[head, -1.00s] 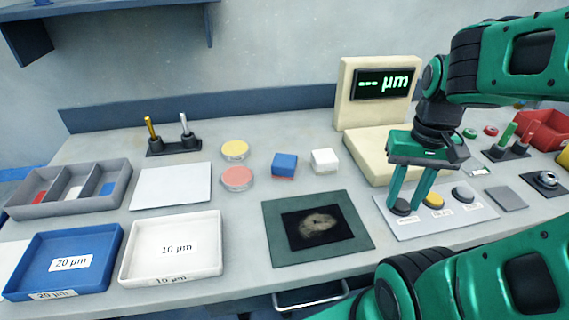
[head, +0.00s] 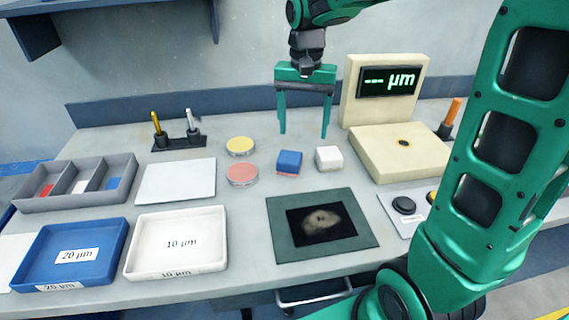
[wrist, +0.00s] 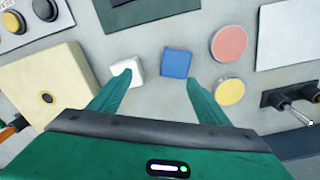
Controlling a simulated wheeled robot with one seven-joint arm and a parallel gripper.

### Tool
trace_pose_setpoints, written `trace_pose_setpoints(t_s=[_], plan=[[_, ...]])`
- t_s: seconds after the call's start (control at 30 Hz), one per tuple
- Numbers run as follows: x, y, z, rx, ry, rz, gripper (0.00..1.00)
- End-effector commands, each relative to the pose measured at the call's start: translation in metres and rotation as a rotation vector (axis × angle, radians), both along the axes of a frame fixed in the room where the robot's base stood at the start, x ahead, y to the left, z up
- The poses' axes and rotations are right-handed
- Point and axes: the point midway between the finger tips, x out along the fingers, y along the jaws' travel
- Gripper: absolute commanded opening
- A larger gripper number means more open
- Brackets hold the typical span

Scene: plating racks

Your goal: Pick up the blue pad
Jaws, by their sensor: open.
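The blue pad (head: 289,161) is a small blue block with a reddish lower edge, lying on the bench in the head view. It also shows in the wrist view (wrist: 176,62), just beyond and between my fingertips, nearer the right one. My gripper (head: 303,133) is open and empty, held above the bench behind the pad, fingers pointing down. In the wrist view, the left fingertip overlaps a white pad (wrist: 124,71), which stands to the right of the blue pad in the head view (head: 328,158).
A yellow disc (head: 240,146) and a pink disc (head: 242,173) lie left of the pad. A cream gauge (head: 400,150) stands right. A dark green mat (head: 368,236) lies in front. Blue (head: 38,270) and white (head: 218,257) trays and a grey divided tray (head: 75,201) are at left.

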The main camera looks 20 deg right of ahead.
Motion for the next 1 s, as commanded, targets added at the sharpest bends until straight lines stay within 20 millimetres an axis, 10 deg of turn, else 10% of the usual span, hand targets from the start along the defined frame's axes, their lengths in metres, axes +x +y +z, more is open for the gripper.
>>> trace_pose_setpoints(t_s=[0.23, 1.0], plan=[[0.022, 0.031, -0.006, 0.014, 0.003, -0.001, 0.70], [0.014, 0.032, -0.094, 0.014, 0.004, 0.001, 0.70]])
